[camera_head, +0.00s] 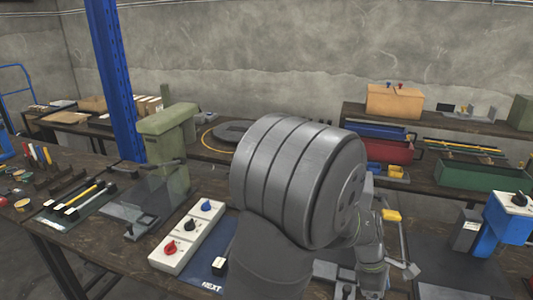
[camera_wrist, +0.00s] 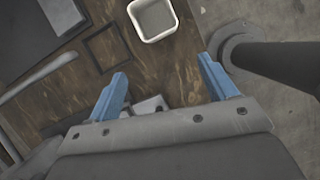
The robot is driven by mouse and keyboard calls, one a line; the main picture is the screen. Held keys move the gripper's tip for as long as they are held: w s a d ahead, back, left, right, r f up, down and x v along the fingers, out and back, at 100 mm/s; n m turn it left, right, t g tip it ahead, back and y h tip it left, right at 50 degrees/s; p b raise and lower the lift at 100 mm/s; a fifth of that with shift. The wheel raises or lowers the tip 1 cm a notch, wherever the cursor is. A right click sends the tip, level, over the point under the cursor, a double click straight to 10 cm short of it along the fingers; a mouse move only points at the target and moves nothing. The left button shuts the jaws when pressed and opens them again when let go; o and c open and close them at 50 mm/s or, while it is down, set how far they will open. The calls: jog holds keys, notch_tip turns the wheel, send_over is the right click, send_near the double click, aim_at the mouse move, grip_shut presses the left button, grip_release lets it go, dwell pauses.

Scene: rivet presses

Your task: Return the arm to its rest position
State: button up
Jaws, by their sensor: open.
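My gripper (camera_wrist: 163,72) shows in the wrist view with its two blue fingers spread wide apart and nothing between the tips. It hangs above a brown wooden bench top (camera_wrist: 165,65). A white square cup (camera_wrist: 155,18) stands on the bench beyond the fingertips. In the head view, my large grey arm joint fills the middle and hides much of the bench behind it. I cannot make out the fingers in that view.
In the head view, a white control box (camera_head: 188,238) with knobs stands left of my arm. A green press (camera_head: 168,145) is behind it; a blue press (camera_head: 500,228) stands at right. A dark round post (camera_wrist: 275,65) is close to the right finger in the wrist view.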

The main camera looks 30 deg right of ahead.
jog(key=w+a+m, duration=0.1)
jog(key=w+a, duration=0.2)
jog(key=w, duration=0.7)
jog(key=shift+f, duration=0.3)
jog(key=shift+a, duration=0.1)
jog(key=w+a+r+m+t, duration=0.1)
jog(key=a+r+m+t, duration=0.15)
jog(key=a+r, duration=0.45)
jog(key=a+r+m+t, duration=0.1)
jog(key=a+r+m, duration=0.2)
jog(key=a, duration=0.8)
jog(key=s+a+m+t, duration=0.2)
jog(key=s+a, duration=0.1)
jog(key=a, duration=0.6)
jog(key=s+a+f+m+t, duration=0.1)
jog(key=s+a+m+t, duration=0.2)
jog(key=a, duration=0.6)
jog(key=shift+s, duration=0.5)
jog(key=shift+f, duration=0.1)
